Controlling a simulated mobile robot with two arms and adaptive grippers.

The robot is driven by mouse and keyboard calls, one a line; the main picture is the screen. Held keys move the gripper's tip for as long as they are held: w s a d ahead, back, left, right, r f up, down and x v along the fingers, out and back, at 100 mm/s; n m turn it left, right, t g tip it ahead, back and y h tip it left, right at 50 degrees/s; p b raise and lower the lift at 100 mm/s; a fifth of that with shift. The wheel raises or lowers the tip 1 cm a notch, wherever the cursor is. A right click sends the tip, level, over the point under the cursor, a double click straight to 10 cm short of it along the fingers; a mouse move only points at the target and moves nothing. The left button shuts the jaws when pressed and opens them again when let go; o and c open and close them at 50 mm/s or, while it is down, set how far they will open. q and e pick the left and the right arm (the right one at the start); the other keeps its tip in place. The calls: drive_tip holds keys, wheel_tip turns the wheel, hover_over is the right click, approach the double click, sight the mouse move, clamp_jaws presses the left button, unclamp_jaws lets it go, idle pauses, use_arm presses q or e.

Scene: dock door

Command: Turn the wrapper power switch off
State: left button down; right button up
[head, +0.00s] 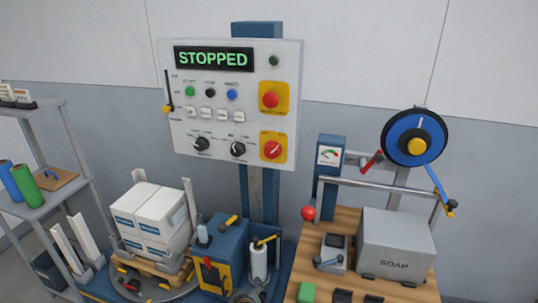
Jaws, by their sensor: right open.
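The wrapper control panel (232,120) is a white box on a blue column, with a display (213,59) reading STOPPED. A red rotary switch (272,150) on a yellow plate sits at its lower right; this looks like the power switch. Its handle looks slanted, and its small labels are unreadable. A red round button (270,100) on another yellow plate is above it. My left gripper is not in view.
Black knobs (238,149) and small buttons fill the panel's left and middle. White boxes (152,218) stand on a pallet below. A wooden bench at right bears a grey SOAP box (396,243), a red-ball lever (308,213) and a blue reel (408,137). Shelves stand left.

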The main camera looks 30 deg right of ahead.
drive_tip(key=w+d+r+m+t+h, duration=0.1)
drive_tip(key=w+r+m+h, duration=0.15)
drive_tip(key=r, duration=0.65)
drive_tip(key=w+d+r+m+t+h, duration=0.1)
drive_tip(key=w+d+r, duration=0.15)
drive_tip(key=r, duration=0.65)
drive_tip(key=m+h+p, duration=0.1)
drive_tip(key=m+h, duration=0.4)
drive_tip(key=m, duration=0.1)
approach(271, 154)
drive_tip(key=p+x, duration=0.5)
drive_tip(key=x, duration=0.2)
drive_tip(key=shift+w+d+r, duration=0.2)
drive_tip(key=shift+w+d, duration=0.05)
drive_tip(key=shift+d, duration=0.05)
drive_tip(key=shift+x, duration=0.75)
drive_tip(key=shift+f, duration=0.15)
drive_tip(key=c, duration=1.2)
drive_tip(key=shift+o, duration=0.2)
